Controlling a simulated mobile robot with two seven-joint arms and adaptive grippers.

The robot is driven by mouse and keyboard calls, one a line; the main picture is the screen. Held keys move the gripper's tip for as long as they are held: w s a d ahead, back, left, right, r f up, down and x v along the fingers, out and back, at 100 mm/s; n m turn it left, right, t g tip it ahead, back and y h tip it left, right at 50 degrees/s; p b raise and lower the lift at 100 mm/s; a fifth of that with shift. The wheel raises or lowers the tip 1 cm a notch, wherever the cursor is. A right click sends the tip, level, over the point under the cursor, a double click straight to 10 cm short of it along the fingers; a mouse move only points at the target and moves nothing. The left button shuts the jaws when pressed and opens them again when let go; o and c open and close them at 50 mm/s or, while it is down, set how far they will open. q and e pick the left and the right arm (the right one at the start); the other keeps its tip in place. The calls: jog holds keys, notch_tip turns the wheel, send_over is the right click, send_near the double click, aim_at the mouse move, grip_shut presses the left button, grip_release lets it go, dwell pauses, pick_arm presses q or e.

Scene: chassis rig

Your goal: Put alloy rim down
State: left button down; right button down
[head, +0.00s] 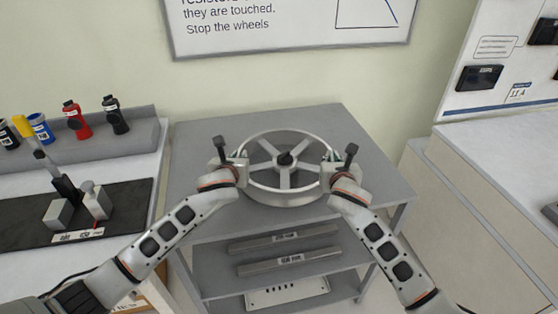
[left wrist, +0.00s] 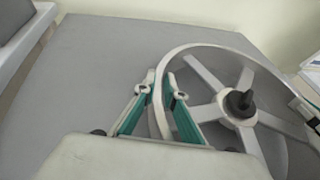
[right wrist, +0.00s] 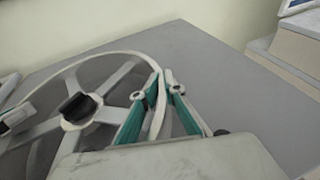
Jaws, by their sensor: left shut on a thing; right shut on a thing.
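The alloy rim (head: 285,138) is a silver wheel with several spokes and a dark hub piece in the middle. It lies flat at the grey shelf unit's top (head: 335,121); whether it touches the surface I cannot tell. My left gripper (head: 240,160) is shut on the rim's left edge, and the left wrist view shows its fingers (left wrist: 161,90) on both sides of the rim wall. My right gripper (head: 330,161) is shut on the right edge, its fingers (right wrist: 157,88) on either side of the wall in the right wrist view.
Grey bars (head: 285,238) lie on the shelf below. A left-hand bench holds bottles (head: 75,118) and a black mat (head: 130,190) with small fixtures. A pale cabinet (head: 475,200) stands at right. The grey top is bare around the rim.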

pick_arm(q)
jog(key=shift+f+b, duration=0.35)
jog(key=shift+f, duration=0.15)
pick_arm(e)
jog(key=shift+s+a+f, duration=0.1)
jog(key=shift+a+f, duration=0.15)
jog(key=shift+f, duration=0.4)
pick_arm(q)
jog(key=c, duration=2.1)
grip_release()
jog(key=shift+r, duration=0.1)
pick_arm(e)
jog(key=c, duration=2.1)
grip_release()
jog(key=shift+r, duration=0.1)
jog(key=shift+d+r, duration=0.1)
jog(key=shift+d, duration=0.1)
jog(key=v, duration=1.2)
pick_arm(q)
jog(key=v, duration=1.2)
jog(key=shift+s, duration=0.15)
